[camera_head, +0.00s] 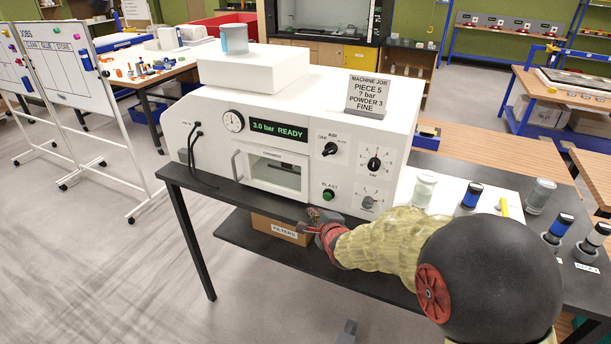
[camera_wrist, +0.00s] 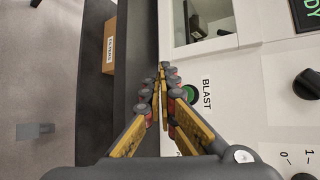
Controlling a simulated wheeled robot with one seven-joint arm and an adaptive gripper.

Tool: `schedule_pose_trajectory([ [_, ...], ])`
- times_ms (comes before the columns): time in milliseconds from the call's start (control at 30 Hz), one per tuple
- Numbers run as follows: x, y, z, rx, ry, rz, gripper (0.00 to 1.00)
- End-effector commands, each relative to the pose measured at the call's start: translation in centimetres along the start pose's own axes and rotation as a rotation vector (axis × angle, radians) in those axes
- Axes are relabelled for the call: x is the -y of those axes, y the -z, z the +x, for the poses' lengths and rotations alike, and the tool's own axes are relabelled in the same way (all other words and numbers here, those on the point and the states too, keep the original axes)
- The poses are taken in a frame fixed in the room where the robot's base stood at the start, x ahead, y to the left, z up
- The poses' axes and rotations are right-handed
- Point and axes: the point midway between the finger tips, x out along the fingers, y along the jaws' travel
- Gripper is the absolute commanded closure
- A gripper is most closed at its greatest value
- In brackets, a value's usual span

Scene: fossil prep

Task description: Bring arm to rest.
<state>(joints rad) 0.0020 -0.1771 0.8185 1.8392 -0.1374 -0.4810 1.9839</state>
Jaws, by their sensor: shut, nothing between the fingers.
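My arm reaches in from the lower right in the head view, in a yellowish sleeve. My gripper (camera_head: 312,216) is at the front of the white blasting machine (camera_head: 300,95), low and near the table's front edge. In the wrist view my gripper (camera_wrist: 162,72) has its fingers together with nothing between them. The green BLAST button (camera_head: 328,195) is close to the right of the gripper in the head view. In the wrist view the button (camera_wrist: 190,93) shows beside the fingers, partly hidden. I cannot tell whether they touch the machine.
The machine's display (camera_head: 279,132) reads 3.0 bar READY. Jars (camera_head: 424,190) and blue-topped containers (camera_head: 470,197) stand right of the machine. A FILTERS box (camera_head: 280,229) sits on the shelf below. A whiteboard (camera_head: 62,60) stands at left. The floor at front left is clear.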

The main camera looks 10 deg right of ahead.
Motion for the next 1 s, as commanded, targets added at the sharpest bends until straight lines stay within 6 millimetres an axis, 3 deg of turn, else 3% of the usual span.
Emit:
schedule_pose_trajectory([
  [133,-0.3,0.1,0.0,-0.004,-0.010,-0.075,1.00],
  [200,-1.3,0.6,0.0,-0.017,-0.050,-0.173,1.00],
  [267,-3.1,1.3,-0.2,-0.032,-0.113,-0.284,1.00],
  [333,-6.1,2.6,-1.0,-0.044,-0.221,-0.432,1.00],
  [400,-8.7,3.7,-2.5,-0.040,-0.333,-0.583,1.00],
  [467,-10.1,4.3,-4.2,-0.023,-0.420,-0.709,1.00],
  [667,-11.9,5.0,-12.3,0.115,-0.669,-1.111,1.00],
  [1000,-10.6,3.3,-31.6,0.494,-0.855,-1.650,1.00],
])
